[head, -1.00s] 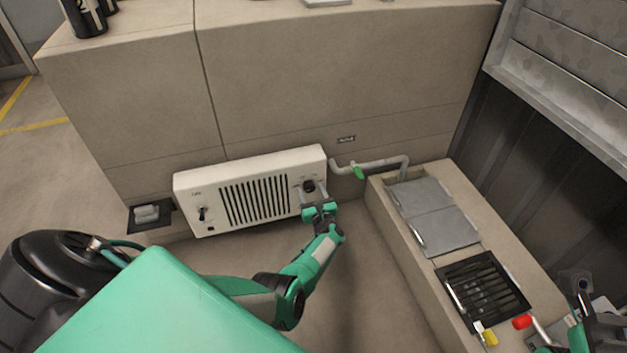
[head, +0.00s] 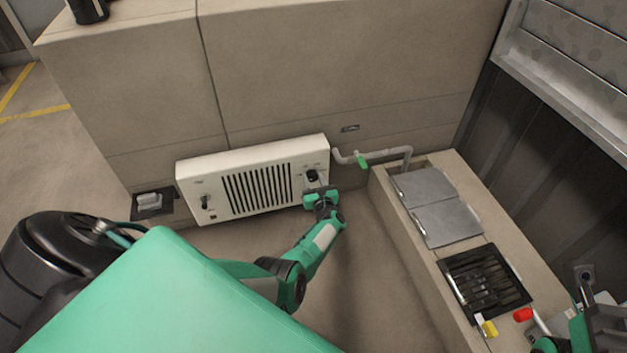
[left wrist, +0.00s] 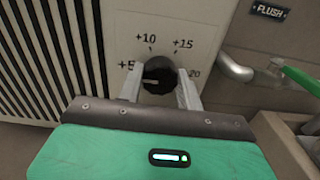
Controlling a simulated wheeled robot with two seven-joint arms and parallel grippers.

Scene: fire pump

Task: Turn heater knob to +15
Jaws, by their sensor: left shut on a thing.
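The white heater (head: 255,182) is mounted low on the beige wall. Its dark round knob (head: 311,175) is on the right end of the front panel, and it shows large in the left wrist view (left wrist: 158,76). Printed marks +5, +10, +15 and 20 run around the knob. A pale line on the knob points left, near the +5 side. My left gripper (head: 316,184) is shut on the knob, with one finger on each side in the left wrist view (left wrist: 160,88). My right gripper (head: 592,310) is partly visible at the lower right, away from the heater; its jaws are unclear.
A grey pipe with a green lever (head: 361,161) is right of the heater. A ledge with grey lids (head: 445,220) and a black grate (head: 484,280) runs along the right. A second dark switch (head: 206,203) is on the heater's left end. Floor before the heater is clear.

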